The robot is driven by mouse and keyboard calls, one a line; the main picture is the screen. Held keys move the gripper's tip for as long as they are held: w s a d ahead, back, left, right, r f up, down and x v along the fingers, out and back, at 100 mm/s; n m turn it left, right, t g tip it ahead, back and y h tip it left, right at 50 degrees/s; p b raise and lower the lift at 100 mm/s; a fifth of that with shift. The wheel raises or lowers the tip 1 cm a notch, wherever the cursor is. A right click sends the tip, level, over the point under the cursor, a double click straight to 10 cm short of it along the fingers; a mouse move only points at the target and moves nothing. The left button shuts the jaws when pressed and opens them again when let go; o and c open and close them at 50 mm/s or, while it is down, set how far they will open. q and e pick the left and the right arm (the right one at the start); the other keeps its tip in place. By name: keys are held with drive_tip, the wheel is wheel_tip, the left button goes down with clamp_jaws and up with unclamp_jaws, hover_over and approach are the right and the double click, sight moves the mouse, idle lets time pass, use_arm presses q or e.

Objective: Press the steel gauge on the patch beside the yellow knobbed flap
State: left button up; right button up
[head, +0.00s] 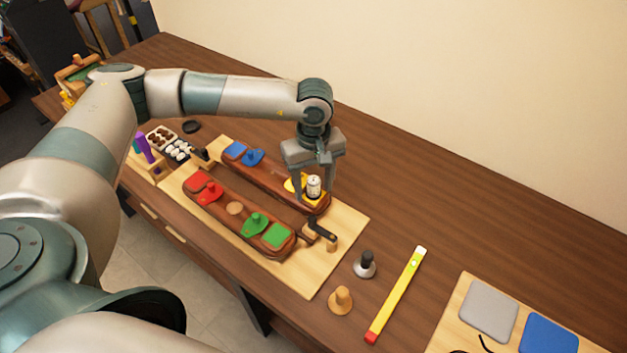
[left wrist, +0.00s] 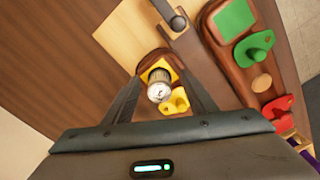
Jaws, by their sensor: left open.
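The steel gauge (head: 314,186), a small silver cylinder with a pale round face, stands on the yellow patch (head: 320,199) at the right end of the far brown saddle piece. It also shows in the left wrist view (left wrist: 159,88). The yellow knobbed flap (left wrist: 177,102) is right beside it, and shows partly behind a finger in the head view (head: 292,186). My left gripper (head: 314,193) is open, pointing down, with its fingers on either side of the gauge. A gap shows between the gauge and each finger in the left wrist view. My right gripper is not in view.
The near saddle piece carries red (head: 209,192) and green (head: 254,223) flaps. A dark clamp lever (head: 321,231) is close to the gripper. A black-knobbed steel piece (head: 365,264), a wooden knob (head: 340,300) and a yellow level (head: 397,293) lie to the right.

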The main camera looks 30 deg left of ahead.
use_arm(q)
drive_tip(key=shift+r, duration=0.1)
drive_tip(key=shift+w+r+b, duration=0.1)
drive_tip(key=shift+r+b, duration=0.35)
drive_tip(key=shift+r, duration=0.4)
wheel_tip(320, 180, up, 16)
drive_tip(key=b, duration=0.4)
drive_tip(key=shift+f+b, duration=0.25)
drive_tip(key=shift+b, duration=0.15)
